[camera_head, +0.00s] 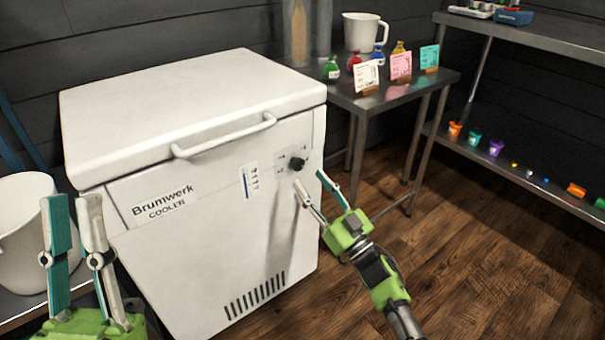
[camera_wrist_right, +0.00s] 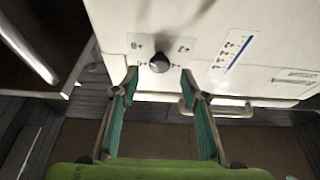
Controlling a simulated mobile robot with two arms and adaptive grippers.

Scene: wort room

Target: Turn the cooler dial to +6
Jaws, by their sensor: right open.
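The cooler (camera_head: 205,235) is a white chest with "Brumwerk COOLER" on its front and a closed lid. The dial also shows in the right wrist view (camera_wrist_right: 159,63), ahead of and between my fingertips. My right gripper (camera_head: 312,187) is open and empty, just in front of and below the dial, apart from it. My left gripper (camera_head: 72,205) is open and empty, in front of the cooler's left side.
A label strip with blue marks (camera_head: 250,181) is beside the dial. The lid handle (camera_head: 225,137) juts out above. A steel table (camera_head: 415,91) with bottles, cards and a white jug (camera_head: 362,32) stands to the right. A white bucket (camera_head: 25,235) is at the left.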

